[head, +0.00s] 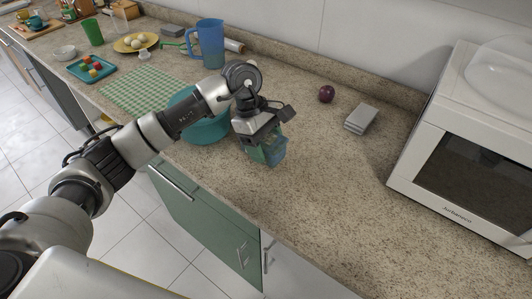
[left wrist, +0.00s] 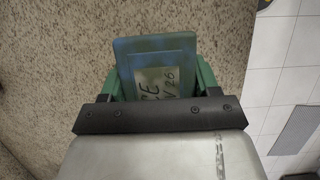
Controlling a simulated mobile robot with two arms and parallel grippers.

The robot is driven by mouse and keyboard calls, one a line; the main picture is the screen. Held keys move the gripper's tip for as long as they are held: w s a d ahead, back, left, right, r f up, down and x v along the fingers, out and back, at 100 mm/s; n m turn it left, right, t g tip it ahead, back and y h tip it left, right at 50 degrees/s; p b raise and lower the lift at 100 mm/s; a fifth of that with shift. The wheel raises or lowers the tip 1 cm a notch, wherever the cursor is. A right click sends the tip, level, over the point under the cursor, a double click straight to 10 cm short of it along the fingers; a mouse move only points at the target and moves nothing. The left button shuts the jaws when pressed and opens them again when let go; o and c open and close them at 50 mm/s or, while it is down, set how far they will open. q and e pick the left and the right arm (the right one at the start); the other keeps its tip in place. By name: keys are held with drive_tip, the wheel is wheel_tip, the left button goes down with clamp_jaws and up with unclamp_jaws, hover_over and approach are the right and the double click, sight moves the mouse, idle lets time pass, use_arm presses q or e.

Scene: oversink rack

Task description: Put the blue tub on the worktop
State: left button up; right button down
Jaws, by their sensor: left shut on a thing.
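The blue tub (head: 277,154) is a small bluish container between the fingers of my left gripper (head: 266,148) in the head view. The gripper is shut on it. The left wrist view shows the tub's blue face (left wrist: 155,65) with a pale label and dark handwriting, between the green fingers (left wrist: 157,80). The tub is over the speckled worktop (head: 320,185), near its front edge. I cannot tell whether it touches the surface. My right gripper is not in view.
A teal basin (head: 205,130) is just left, partly behind my arm. A blue jug (head: 211,42), a plum-like fruit (head: 326,94) and a grey block (head: 360,119) stand farther back. A white microwave (head: 470,150) is at right. The worktop between is clear.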

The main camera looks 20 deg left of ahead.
use_arm(q)
wheel_tip(320, 180, down, 3)
drive_tip(key=shift+f+p, duration=0.15)
drive_tip(key=shift+p, duration=0.3)
drive_tip(key=shift+f, duration=0.3)
drive_tip(key=shift+f+b, duration=0.15)
drive_tip(key=shift+b, duration=0.15)
drive_tip(key=o, duration=1.1)
drive_tip(key=shift+s, duration=0.1)
drive_tip(key=b+v, duration=0.1)
drive_tip(key=v, duration=1.1)
drive_tip(key=shift+r+b, duration=0.2)
drive_tip(key=shift+b, duration=0.2)
